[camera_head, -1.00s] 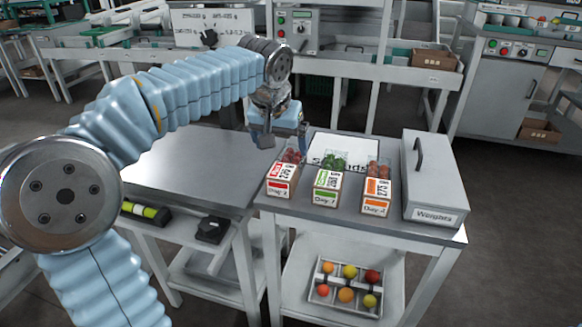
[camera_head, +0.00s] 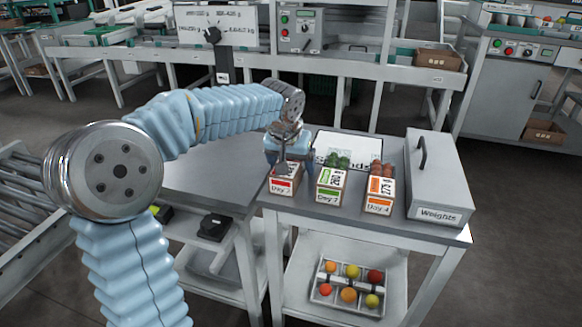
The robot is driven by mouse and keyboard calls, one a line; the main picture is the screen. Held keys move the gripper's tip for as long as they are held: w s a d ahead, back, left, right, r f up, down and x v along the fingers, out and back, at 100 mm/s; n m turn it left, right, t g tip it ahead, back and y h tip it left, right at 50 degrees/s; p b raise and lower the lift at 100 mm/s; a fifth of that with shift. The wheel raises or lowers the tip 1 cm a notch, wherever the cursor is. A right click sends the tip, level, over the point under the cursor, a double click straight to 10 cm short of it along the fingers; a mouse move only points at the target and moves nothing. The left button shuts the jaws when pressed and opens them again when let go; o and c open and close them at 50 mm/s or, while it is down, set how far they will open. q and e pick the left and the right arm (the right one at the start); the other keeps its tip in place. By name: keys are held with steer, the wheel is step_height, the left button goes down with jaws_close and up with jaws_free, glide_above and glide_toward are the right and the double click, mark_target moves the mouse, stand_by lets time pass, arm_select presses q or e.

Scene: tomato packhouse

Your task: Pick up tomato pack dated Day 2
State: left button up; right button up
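Three small tomato packs stand in a row on the grey table. The left pack (camera_head: 284,188) has a red label that seems to read Day 2, its digit hard to read. The middle pack (camera_head: 328,196) has a green label, apparently Day 7, and green contents. The right pack (camera_head: 379,206) has an orange label, apparently Day 4, and red tomatoes. My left gripper (camera_head: 283,164) points down at the left pack, covering its top and tomatoes. Whether its fingers touch the pack or have closed cannot be told. My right gripper is out of view.
A grey Weights box (camera_head: 437,178) with a handle stands right of the packs. A white sign (camera_head: 347,147) lies behind them. The shelf below holds a tray (camera_head: 347,312) of coloured balls or fruit. The table at left (camera_head: 205,180) is clear on top.

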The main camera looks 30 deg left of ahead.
arm_select(q)
steer(key=c, duration=1)
steer(key=shift+c, duration=0.2)
